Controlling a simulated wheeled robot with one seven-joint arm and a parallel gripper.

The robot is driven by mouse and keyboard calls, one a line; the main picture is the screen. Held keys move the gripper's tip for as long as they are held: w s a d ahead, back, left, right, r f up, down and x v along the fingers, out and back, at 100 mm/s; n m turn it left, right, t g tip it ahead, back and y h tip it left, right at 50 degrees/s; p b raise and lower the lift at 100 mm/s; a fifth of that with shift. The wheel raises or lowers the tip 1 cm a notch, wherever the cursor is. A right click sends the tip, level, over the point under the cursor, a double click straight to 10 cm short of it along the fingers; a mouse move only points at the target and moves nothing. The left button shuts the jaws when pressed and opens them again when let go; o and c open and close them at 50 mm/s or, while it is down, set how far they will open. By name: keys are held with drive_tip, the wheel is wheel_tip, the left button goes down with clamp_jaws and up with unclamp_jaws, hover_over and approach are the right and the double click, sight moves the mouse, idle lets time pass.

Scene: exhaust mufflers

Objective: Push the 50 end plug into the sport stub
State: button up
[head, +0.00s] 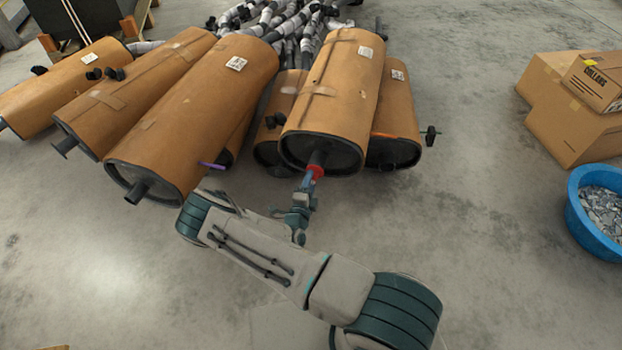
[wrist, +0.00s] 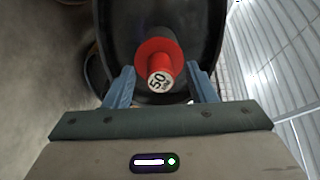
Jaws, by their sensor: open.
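The red 50 end plug (head: 316,171) sits at the end of a dark stub (head: 318,157) on the front cap of the upper middle brown muffler (head: 335,100). In the wrist view the plug (wrist: 158,60) shows a wide red flange and a narrower end with a white "50" label facing me. The flange hides the stub's mouth, so I cannot tell how deep the plug is in. My gripper (head: 309,183) is in front of the stub. In the wrist view its blue fingers (wrist: 161,84) are open, one each side of the plug, with gaps between.
Other mufflers (head: 195,120) lie to the left, and more lie beneath the middle one. A purple piece (head: 211,166) sticks out by the left group. Cardboard boxes (head: 572,100) and a blue tub (head: 575,212) stand at right. Floor between is clear.

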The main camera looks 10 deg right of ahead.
drive_tip(key=p+v, duration=0.2)
drive_tip(key=v, duration=1)
drive_tip(key=s+d+r+m+g+h+p, duration=0.1)
drive_tip(key=d+r+m+g+p, duration=0.3)
drive_tip(key=r+m, duration=0.65)
drive_tip(key=s+d+r+m+g+h+p, duration=0.1)
drive_tip(key=s+r+m+g+h+p, duration=0.1)
drive_tip(key=r+m+g+p, duration=0.8)
drive_tip(key=s+d+r+m+g+h+b, duration=0.1)
drive_tip(key=d+r+m+g, duration=0.15)
drive_tip(key=r+m, duration=0.85)
drive_tip(key=s+r+m+t+y+p, duration=0.1)
drive_tip(key=s+r+m+y+p, duration=0.3)
drive_tip(key=r, duration=0.9)
drive_tip(key=s+a+r+m+t+y+p, duration=0.1)
drive_tip(key=s+r+m+y+p, duration=0.3)
drive_tip(key=r+m, duration=0.4)
drive_tip(key=s+r+m+t+y+p, duration=0.1)
drive_tip(key=s+r+m+y+p, duration=0.3)
drive_tip(key=r, duration=1.4)
drive_tip(key=s+m+p, duration=0.1)
drive_tip(key=m+p, duration=0.1)
drive_tip(key=p, duration=0.1)
drive_tip(key=shift+s+a+r, duration=0.2)
drive_tip(key=shift+s+a, duration=0.15)
drive_tip(key=shift+t, duration=0.25)
